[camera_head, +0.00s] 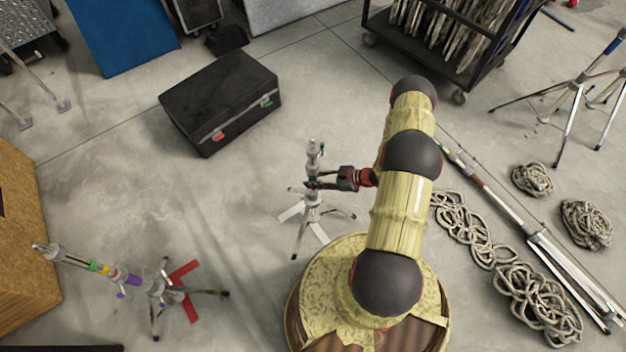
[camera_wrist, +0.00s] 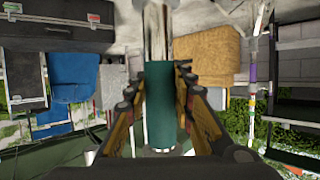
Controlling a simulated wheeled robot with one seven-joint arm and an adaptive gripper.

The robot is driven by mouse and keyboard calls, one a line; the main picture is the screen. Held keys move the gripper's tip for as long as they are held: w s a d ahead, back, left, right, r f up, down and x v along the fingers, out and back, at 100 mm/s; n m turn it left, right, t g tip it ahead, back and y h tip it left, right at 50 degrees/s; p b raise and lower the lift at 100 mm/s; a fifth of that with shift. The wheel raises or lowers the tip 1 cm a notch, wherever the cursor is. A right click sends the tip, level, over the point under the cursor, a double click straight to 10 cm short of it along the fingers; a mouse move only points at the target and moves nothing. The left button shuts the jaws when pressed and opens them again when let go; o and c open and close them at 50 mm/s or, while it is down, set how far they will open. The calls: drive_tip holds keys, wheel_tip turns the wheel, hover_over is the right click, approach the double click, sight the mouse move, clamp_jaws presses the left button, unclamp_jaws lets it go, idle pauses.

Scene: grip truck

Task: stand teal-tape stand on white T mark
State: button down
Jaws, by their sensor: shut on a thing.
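The teal-tape stand (camera_head: 313,158) is upright in the head view, with its legs spread around and over the white T mark (camera_head: 291,212). Part of the mark is hidden by the stand. I cannot tell whether every foot touches the floor. My gripper (camera_head: 314,184) reaches in from the right and is shut on the stand's post. In the wrist view the teal tape (camera_wrist: 165,105) sits between the two fingers, with bare metal tube above it in the picture.
Another stand with coloured tape bands (camera_head: 105,268) is by a red mark (camera_head: 186,271) at lower left. A black case (camera_head: 222,100) lies behind. Coiled ropes (camera_head: 540,300) and a long folded stand (camera_head: 490,185) lie right. A black cart (camera_head: 460,45) stands at the back.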

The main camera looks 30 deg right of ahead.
drive_tip(key=shift+f+b, duration=1.35)
drive_tip(key=shift+f, duration=0.05)
idle(1.3)
drive_tip(key=c, duration=1.5)
unclamp_jaws()
drive_tip(key=shift+o, duration=0.4)
drive_tip(key=shift+s+f, duration=0.1)
drive_tip(key=shift+f, duration=0.05)
drive_tip(key=v, duration=1.2)
